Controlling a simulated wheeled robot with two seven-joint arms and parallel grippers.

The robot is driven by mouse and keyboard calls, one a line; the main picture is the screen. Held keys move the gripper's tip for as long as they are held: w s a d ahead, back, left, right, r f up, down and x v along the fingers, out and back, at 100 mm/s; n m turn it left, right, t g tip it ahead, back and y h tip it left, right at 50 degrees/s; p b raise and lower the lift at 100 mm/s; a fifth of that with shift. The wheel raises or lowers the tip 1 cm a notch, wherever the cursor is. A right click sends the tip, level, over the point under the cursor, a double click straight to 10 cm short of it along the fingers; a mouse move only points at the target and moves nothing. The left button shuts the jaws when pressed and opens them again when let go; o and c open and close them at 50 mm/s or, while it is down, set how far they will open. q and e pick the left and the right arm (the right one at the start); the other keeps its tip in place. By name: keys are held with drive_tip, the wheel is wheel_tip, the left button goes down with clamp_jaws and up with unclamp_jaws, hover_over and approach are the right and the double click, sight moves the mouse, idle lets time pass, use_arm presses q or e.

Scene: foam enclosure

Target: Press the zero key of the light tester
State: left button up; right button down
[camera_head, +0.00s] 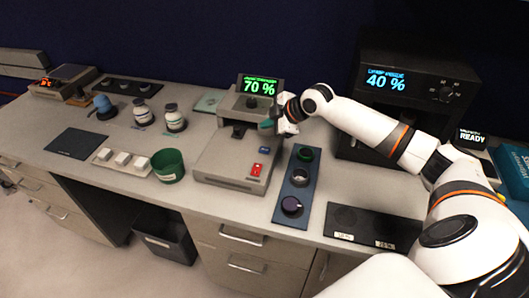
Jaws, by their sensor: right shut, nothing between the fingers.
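The light tester (218,160) is a grey-beige device in the middle of the counter. Its raised display (260,87) reads 70 % in green. A red key (256,170) and a blue key (264,150) sit at the front right of its base; their labels are too small to read, so I cannot tell which is the zero key. My right gripper (268,125) is shut and empty, with teal at its tips. It hangs over the tester's right side, behind and above the keys and apart from them. My left gripper is out of view.
A dark blue tray (284,214) with several round pieces lies right of the tester. A green cup (168,165) and a tray of white blocks (103,154) are to the left. A black device (375,85) reading 40 % stands behind my right arm.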

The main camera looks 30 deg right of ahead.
sight(268, 151)
wheel_tip(268, 151, down, 6)
drive_tip(key=b, duration=0.4)
drive_tip(key=shift+f, duration=0.15)
drive_tip(key=shift+f+b, duration=0.4)
drive_tip(key=shift+f, duration=0.05)
drive_tip(key=shift+f, duration=0.15)
idle(1.2)
drive_tip(key=shift+f, duration=0.25)
drive_tip(key=shift+f, duration=0.4)
idle(0.8)
drive_tip(key=shift+r+p, duration=0.65)
drive_tip(key=shift+r, duration=0.2)
